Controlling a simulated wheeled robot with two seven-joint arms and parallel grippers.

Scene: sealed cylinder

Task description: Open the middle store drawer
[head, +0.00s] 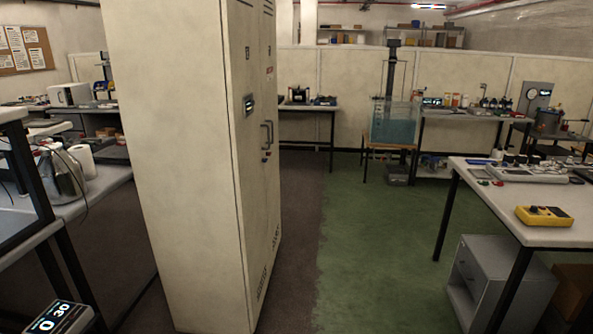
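No drawer that I can name as the middle store drawer shows clearly. A low grey cabinet (510,285) stands under the right bench. A tall cream cabinet (185,150) stands close by, left of centre. Its narrow-looking front on the right side has two dark handles and a small display, and its doors look shut. Neither of my grippers is in view.
A left bench (95,195) holds a paper roll. A water tank (394,122) stands at the back. Green floor (385,255) between the cream cabinet and right bench is clear.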

